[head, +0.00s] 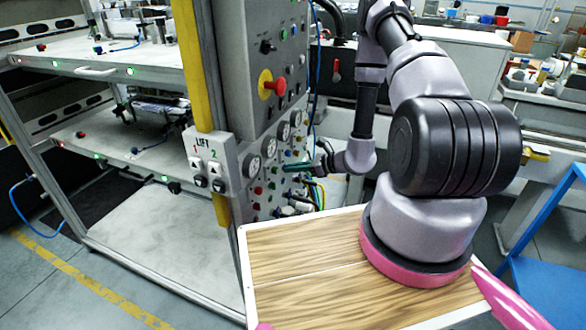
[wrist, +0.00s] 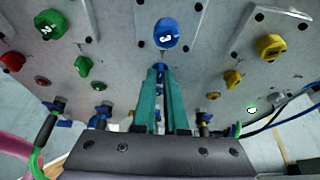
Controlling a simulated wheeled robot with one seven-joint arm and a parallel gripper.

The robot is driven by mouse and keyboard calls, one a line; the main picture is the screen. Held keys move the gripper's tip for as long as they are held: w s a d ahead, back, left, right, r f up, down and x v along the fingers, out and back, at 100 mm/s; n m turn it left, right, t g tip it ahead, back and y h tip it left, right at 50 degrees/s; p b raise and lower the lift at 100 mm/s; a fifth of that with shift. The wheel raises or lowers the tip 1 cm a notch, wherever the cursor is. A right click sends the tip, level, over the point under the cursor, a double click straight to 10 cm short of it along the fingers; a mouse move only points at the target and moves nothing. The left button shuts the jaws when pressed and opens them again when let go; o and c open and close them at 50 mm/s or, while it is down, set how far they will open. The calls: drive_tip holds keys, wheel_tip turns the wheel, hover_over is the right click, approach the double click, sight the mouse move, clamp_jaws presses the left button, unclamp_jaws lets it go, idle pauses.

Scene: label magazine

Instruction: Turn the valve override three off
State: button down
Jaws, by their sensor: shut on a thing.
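My gripper (wrist: 160,72) has its teal fingers up against the grey valve panel (wrist: 120,25). The fingertips are closed on a small blue knob (wrist: 159,66), mostly hidden between them. Just above it in the wrist view is a larger blue knob (wrist: 166,34) with a white mark like a 3. I cannot tell from the lettering whether the gripped knob is valve override three. In the head view my gripper (head: 297,167) reaches the lower part of the control panel (head: 262,110), among small coloured knobs.
Hose fittings (wrist: 56,104) stick out on both sides. In the head view, gauges (head: 253,167) and a red emergency button (head: 278,87) sit on the panel.

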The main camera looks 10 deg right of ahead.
drive_tip(key=shift+a, duration=0.15)
drive_tip(key=c, duration=1)
unclamp_jaws()
drive_tip(key=shift+o, duration=0.2)
drive_tip(key=shift+w, duration=0.1)
drive_tip(key=v, duration=1.1)
drive_tip(key=shift+f, duration=0.15)
